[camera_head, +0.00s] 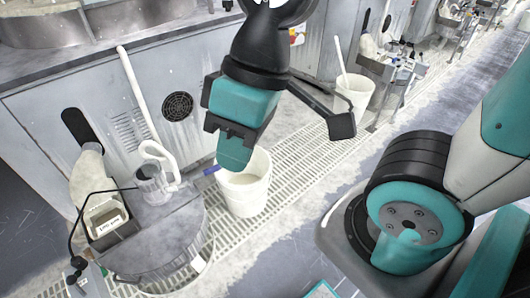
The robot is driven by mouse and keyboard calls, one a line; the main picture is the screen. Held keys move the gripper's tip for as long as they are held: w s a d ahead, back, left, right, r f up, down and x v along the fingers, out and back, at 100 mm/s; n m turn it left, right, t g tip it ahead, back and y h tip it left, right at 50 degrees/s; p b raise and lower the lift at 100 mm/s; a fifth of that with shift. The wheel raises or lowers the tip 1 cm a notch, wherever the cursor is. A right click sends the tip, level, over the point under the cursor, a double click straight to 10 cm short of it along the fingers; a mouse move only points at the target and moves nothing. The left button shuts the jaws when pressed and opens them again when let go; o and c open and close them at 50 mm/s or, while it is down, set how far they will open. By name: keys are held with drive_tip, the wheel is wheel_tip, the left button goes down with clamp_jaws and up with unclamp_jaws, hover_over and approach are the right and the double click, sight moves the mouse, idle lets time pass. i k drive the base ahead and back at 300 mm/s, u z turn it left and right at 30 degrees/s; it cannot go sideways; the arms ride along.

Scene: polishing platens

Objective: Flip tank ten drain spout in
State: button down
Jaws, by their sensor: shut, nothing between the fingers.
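A beige spout (90,178) comes out below a dark oval slot in the grey machine wall, at the left. It hangs down beside the round grey tank (160,250). No tank number is readable, so I cannot tell whether this is tank ten. A white hooked pipe (160,158) and a clear cup-like fitting (150,182) stand on the tank. My gripper (234,152) is shut and empty, pointing down over the rim area of a white bucket (246,190), to the right of the spout and apart from it in the picture.
A blue-tipped piece (211,170) shows just left of my gripper. A small open box (108,220) with a dark cable sits at the tank's left. A second white bucket (354,93) with a stick stands farther back. Pale floor grating (290,160) runs along the machines.

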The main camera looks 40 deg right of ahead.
sight(211, 170)
drive_tip(key=z, duration=0.25)
drive_tip(key=k, duration=0.6)
drive_tip(key=z, duration=0.55)
drive_tip(key=i, duration=1.55)
drive_tip(key=u, duration=0.4)
